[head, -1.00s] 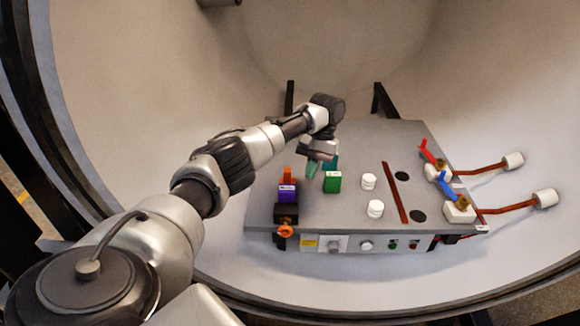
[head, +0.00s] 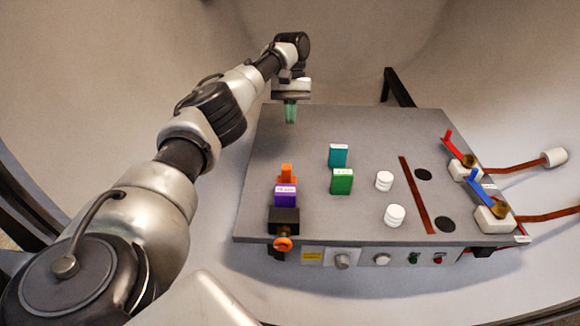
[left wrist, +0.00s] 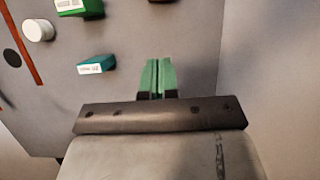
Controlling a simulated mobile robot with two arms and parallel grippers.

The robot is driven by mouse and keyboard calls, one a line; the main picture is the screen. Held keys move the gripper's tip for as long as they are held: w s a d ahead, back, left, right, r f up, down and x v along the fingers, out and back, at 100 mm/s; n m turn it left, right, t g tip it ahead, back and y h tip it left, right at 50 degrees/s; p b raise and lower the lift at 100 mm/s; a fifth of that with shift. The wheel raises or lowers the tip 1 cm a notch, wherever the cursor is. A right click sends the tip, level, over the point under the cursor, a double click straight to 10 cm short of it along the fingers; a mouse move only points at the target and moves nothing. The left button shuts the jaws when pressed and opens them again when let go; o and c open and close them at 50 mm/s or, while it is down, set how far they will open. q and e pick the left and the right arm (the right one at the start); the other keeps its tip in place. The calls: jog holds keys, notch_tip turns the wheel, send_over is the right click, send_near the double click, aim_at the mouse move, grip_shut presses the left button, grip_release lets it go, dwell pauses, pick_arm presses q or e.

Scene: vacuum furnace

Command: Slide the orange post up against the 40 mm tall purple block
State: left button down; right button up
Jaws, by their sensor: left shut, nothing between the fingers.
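The orange post (head: 287,172) stands on the grey plate directly behind the purple block (head: 285,197), near the plate's left side. The purple block hides the post's lower front, so I cannot tell whether they touch or a thin gap is left. The purple block carries a white label on top. My left gripper (head: 290,114) has green fingers, shut and empty, pointing down beyond the post near the plate's far left part. The shut fingers also show in the left wrist view (left wrist: 157,78). The post and the purple block are not visible there. My right gripper is not in view.
A black block (head: 284,221) with an orange knob sits in front of the purple block. A teal block (head: 338,155) and a green block (head: 342,182) stand to the right. White round pieces (head: 384,181), a brown strip (head: 416,194) and red and blue levers lie farther right.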

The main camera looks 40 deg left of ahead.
aim_at(287, 181)
pick_arm(q)
jog(key=x, duration=0.6)
jog(key=w+a+x, duration=0.1)
jog(key=x, duration=0.3)
jog(key=shift+f, duration=0.2)
jog(key=s+d, duration=0.1)
jog(key=s+d+p, duration=0.1)
jog(key=shift+s+d+f, duration=0.15)
jog(key=shift+s+f, duration=0.15)
jog(key=shift+s+d+f, duration=0.1)
jog(key=shift+s+d, duration=0.25)
jog(key=shift+s, duration=0.05)
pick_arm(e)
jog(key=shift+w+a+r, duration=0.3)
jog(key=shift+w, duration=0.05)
